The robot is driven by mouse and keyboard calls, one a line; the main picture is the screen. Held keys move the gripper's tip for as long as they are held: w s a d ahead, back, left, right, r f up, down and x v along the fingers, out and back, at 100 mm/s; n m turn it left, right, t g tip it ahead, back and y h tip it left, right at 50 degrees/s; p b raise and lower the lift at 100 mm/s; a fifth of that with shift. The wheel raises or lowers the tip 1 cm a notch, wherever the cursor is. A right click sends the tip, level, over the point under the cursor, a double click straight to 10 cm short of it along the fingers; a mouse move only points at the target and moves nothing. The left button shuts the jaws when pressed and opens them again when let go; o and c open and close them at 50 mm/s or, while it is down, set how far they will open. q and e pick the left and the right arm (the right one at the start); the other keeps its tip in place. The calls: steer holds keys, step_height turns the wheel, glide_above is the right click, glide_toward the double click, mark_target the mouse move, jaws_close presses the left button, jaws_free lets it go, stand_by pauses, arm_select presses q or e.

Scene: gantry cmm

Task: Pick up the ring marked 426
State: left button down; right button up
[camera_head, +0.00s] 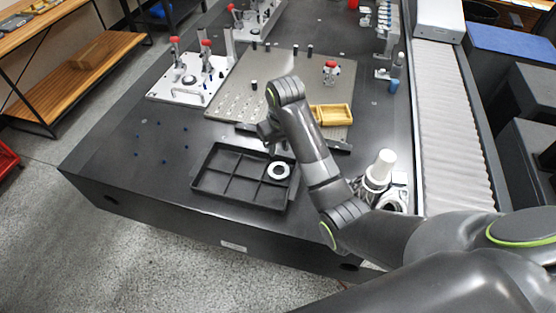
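A light metal ring (279,170) lies in the right rear compartment of the black divided tray (212,186). Any marking on it is too small to read. My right arm comes in from the right, and its gripper (272,148) is just above the tray's rear edge, behind and slightly left of the ring. The gripper is dark and partly blends with the tray, so its fingers cannot be made out clearly. The ring appears apart from it. My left gripper is not in view.
A yellow bin (331,114) sits on the metal plate (232,90) behind the arm. A fixture plate with red-tipped clamps (188,88) is at the back left. A white cylinder (380,166) stands right of the arm. The table left of the tray is mostly clear.

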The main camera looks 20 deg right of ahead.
steer(key=w, duration=0.1)
glide_above(271, 173)
steer(key=s, duration=0.1)
steer(key=f, duration=1)
steer(key=shift+s+d+f, duration=0.2)
steer(key=shift+d, duration=0.05)
steer(key=shift+w+a+f+b, duration=0.1)
steer(key=shift+w+f, duration=0.1)
steer(key=shift+f, duration=0.7)
steer(key=shift+w+a+f+b, duration=0.1)
steer(key=shift+w+f, duration=0.05)
steer(key=shift+f, duration=0.7)
steer(key=shift+w+f+b, duration=0.1)
steer(key=shift+w+f, duration=0.1)
steer(key=shift+f, duration=0.7)
steer(key=shift+c, duration=0.5)
jaws_close()
steer(key=shift+r, duration=0.1)
